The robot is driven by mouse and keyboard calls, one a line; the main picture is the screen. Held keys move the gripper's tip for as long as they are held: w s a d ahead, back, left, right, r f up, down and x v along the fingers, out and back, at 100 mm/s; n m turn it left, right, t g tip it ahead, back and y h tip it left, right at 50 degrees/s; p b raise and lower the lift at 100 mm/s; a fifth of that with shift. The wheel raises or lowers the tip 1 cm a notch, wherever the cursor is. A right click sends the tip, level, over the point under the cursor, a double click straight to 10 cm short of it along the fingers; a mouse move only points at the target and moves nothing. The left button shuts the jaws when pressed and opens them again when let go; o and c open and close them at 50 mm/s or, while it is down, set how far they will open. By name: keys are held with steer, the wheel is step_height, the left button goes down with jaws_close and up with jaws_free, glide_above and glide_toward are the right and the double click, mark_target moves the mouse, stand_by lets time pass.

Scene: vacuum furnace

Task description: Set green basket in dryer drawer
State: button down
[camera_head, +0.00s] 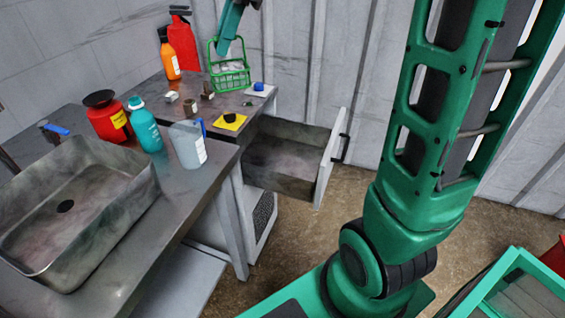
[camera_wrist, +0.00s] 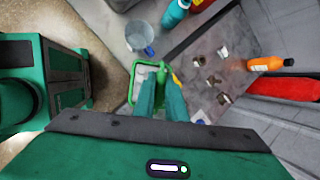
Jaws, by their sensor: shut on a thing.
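The green basket (camera_head: 231,80) is a small wire basket with a tall handle and pale contents, at the back of the cabinet top in the head view. My gripper (camera_head: 223,50) is shut on its handle from above. I cannot tell whether the basket touches the top or hangs just over it. In the wrist view, my gripper (camera_wrist: 161,78) covers part of the basket (camera_wrist: 133,83). The dryer drawer (camera_head: 285,157) is pulled out to the right of the cabinet, with a white front, black handle and empty grey inside. The basket is behind and left of the drawer.
Small brown and white pieces, a yellow pad (camera_head: 230,121) and a blue-topped item (camera_head: 258,87) lie on the cabinet top. An orange bottle (camera_head: 169,55) and red extinguisher (camera_head: 183,43) stand behind. A sink (camera_head: 85,215), jug (camera_head: 188,145) and bottles occupy the front bench.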

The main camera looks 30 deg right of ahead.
steer(key=shift+w+a+f, duration=0.1)
steer(key=shift+w+a, duration=0.05)
steer(key=shift+a, duration=0.35)
steer(key=w+d+f+m+t+h, duration=0.1)
steer(key=w+d+f+m, duration=0.25)
steer(key=d+f, duration=0.6)
steer(key=w+d+f+m+t+h, duration=0.1)
steer(key=w+d+f+m+h, duration=0.2)
steer(key=d+f, duration=0.6)
step_height(320, 180, down, 23)
steer(key=d+m+y, duration=0.1)
steer(key=d+m, duration=0.1)
steer(key=shift+d, duration=0.2)
steer(key=c, duration=1.8)
jaws_free()
steer(key=shift+s, duration=0.1)
